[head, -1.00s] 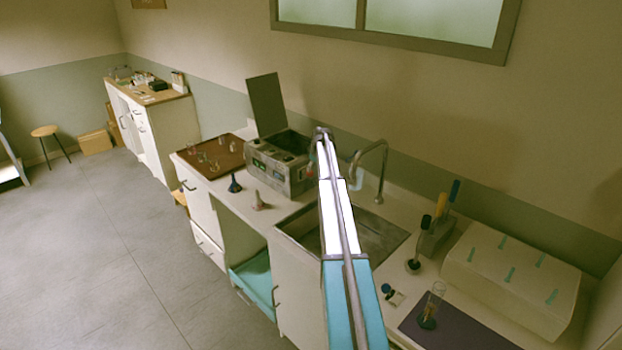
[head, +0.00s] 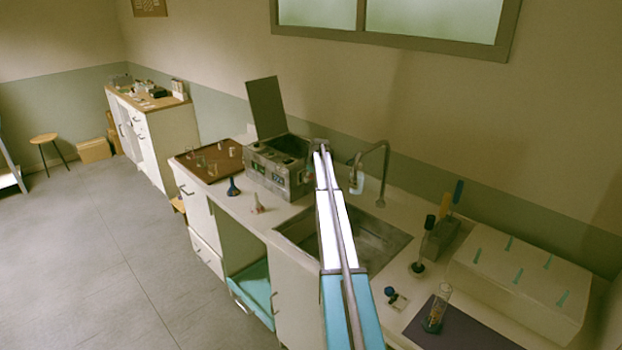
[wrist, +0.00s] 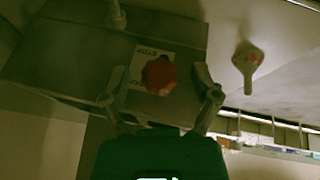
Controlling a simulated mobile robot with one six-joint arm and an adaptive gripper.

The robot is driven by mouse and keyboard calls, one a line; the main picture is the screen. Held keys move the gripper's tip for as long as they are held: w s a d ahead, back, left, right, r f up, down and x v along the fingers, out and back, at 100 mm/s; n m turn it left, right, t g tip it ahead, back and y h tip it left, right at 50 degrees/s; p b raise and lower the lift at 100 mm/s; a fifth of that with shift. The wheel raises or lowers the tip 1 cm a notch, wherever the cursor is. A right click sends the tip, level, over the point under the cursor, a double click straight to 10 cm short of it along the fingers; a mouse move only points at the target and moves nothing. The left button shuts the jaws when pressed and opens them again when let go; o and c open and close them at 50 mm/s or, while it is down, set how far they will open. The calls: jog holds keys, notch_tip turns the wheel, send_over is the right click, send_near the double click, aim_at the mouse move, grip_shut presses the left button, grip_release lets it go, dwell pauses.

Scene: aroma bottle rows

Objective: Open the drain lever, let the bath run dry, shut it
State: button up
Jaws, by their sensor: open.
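The metal bath (head: 277,172) stands on the counter left of the sink, its lid (head: 266,107) raised. In the wrist view a round red knob (wrist: 159,75) sits in front of a pale label (wrist: 146,62) with dark lettering on a grey face. I cannot tell if this knob is the drain lever. My gripper (wrist: 161,98) is open, its fingers on either side of the knob, with no clear grip. In the head view my arm hides the gripper and the bath's right end. The water level inside the bath cannot be made out.
The sink (head: 378,240) with a curved tap (head: 384,165) lies right of the bath. Two small flasks, one dark blue (head: 233,187) and one pale (head: 257,206), stand in front of the bath. A brown tray (head: 208,163) holds glassware. A beaker (head: 436,312) stands on a dark mat.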

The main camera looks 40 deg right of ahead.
jog(key=shift+c, duration=0.3)
grip_shut()
